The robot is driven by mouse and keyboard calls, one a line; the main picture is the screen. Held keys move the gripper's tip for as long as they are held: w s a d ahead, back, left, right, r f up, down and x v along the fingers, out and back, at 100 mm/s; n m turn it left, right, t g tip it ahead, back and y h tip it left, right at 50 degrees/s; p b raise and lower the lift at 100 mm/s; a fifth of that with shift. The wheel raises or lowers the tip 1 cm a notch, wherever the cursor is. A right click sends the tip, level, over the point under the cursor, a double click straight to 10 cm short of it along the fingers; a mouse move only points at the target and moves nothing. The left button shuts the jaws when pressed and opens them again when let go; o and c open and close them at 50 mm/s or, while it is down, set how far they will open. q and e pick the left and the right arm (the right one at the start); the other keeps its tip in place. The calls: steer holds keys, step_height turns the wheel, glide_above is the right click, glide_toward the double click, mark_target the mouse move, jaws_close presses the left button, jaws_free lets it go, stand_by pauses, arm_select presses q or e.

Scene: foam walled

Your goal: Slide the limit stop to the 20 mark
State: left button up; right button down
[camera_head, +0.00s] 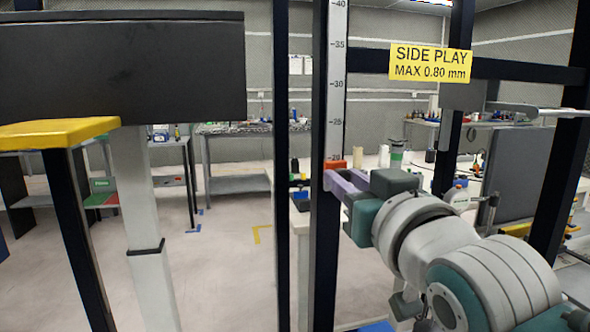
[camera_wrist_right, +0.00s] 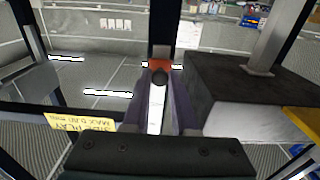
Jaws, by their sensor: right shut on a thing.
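The limit stop (camera_head: 336,164) is a small orange-red block on a dark upright post. A white vertical scale (camera_head: 338,70) runs up this post, with 25 to 40 readable. A partly covered label, which looks like 20, sits right at the stop's top edge. My right gripper (camera_head: 334,184) has purple fingers and is at the post just below the orange block. In the right wrist view the stop (camera_wrist_right: 160,65) is at the fingertips, and the fingers are shut on its dark round knob (camera_wrist_right: 160,78). My left gripper is not in view.
A yellow sign (camera_head: 431,64) reading SIDE PLAY MAX 0.80 mm hangs on a dark crossbar right of the scale. A large dark box (camera_head: 120,70) and a yellow-topped post (camera_head: 60,133) stand at left. Workbenches stand behind; the floor between is open.

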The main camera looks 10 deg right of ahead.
steer(key=shift+f, duration=0.35)
steer(key=c, duration=0.7)
jaws_free()
steer(key=shift+r, duration=0.15)
steer(key=s, duration=1)
steer(key=shift+d, duration=0.2)
